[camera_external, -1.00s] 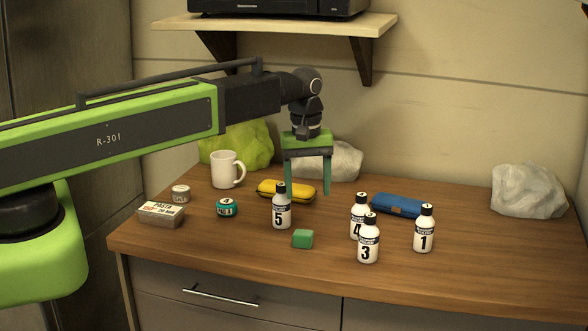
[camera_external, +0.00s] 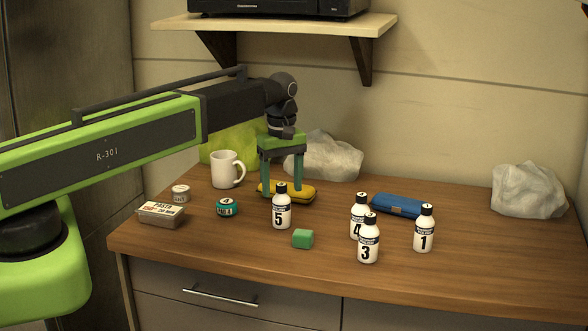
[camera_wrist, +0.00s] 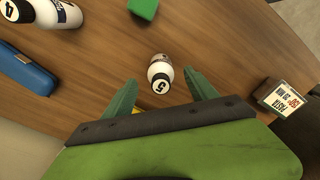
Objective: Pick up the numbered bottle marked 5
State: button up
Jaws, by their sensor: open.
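The bottle marked 5 (camera_external: 281,208) stands upright on the wooden counter, white with a black cap. In the wrist view the same bottle (camera_wrist: 160,73) appears just beyond the fingertips, its cap marked 5 facing the camera. My gripper (camera_external: 283,192) is open and empty, pointing down. In the external view its fingers are beside and behind the bottle, over the yellow case (camera_external: 300,192). In the wrist view my gripper (camera_wrist: 160,92) has the bottle lying roughly in line with the gap between its fingers. I see no contact with the bottle.
A green block (camera_external: 302,239) lies in front of the bottle. Bottles 4 (camera_external: 357,222), 3 (camera_external: 368,245) and 1 (camera_external: 424,232) stand to the right, near a blue case (camera_external: 398,205).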

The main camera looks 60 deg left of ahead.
aim_at(282, 212)
jog(key=f+b, duration=0.3)
jog(key=f, duration=0.1)
jog(key=f+b, duration=0.4)
jog(key=shift+a+f, duration=0.2)
jog(key=shift+f, duration=0.1)
jog(key=shift+r, duration=0.2)
grip_shut()
